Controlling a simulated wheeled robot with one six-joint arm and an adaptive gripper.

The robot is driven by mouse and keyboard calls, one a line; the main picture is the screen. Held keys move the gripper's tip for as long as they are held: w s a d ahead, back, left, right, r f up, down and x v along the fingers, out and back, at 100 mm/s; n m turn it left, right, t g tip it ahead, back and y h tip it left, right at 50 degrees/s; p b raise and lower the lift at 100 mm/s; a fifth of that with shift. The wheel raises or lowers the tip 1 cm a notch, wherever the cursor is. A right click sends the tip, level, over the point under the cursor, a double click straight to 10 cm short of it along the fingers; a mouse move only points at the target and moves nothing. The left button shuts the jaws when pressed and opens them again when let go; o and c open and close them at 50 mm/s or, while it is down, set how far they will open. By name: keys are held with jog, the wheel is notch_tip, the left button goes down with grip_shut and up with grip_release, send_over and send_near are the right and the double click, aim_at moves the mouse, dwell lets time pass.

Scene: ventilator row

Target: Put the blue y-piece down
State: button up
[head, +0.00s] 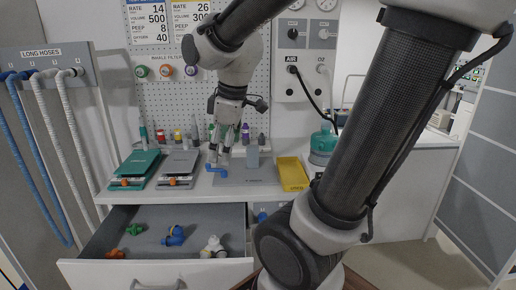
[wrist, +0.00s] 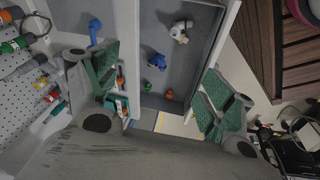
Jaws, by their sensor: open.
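A blue branched piece (head: 217,180), which looks like the y-piece, lies on the worktop at the left edge of a grey labelled mat (head: 262,180). It also shows in the wrist view (wrist: 94,32), on the grey surface at upper left. My gripper (head: 221,160) is just above and beside it in the head view. In the wrist view the green-padded fingers of my gripper (wrist: 160,88) are wide apart with nothing between them. Whether a finger touches the blue piece is unclear. Another blue part (head: 174,236) lies in the open drawer.
The drawer (head: 155,272) stands open below the worktop, also holding green, orange and white parts. A teal tray (head: 134,168), a grey tray (head: 178,168) and a yellow tray (head: 292,174) stand on the worktop.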

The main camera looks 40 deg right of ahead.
jog(key=s+d+r+m+t, duration=0.1)
jog(key=s+d+r+m, duration=0.1)
jog(key=s+m, duration=0.6)
jog(key=shift+s+d+m, duration=0.4)
jog(key=shift+s, duration=0.5)
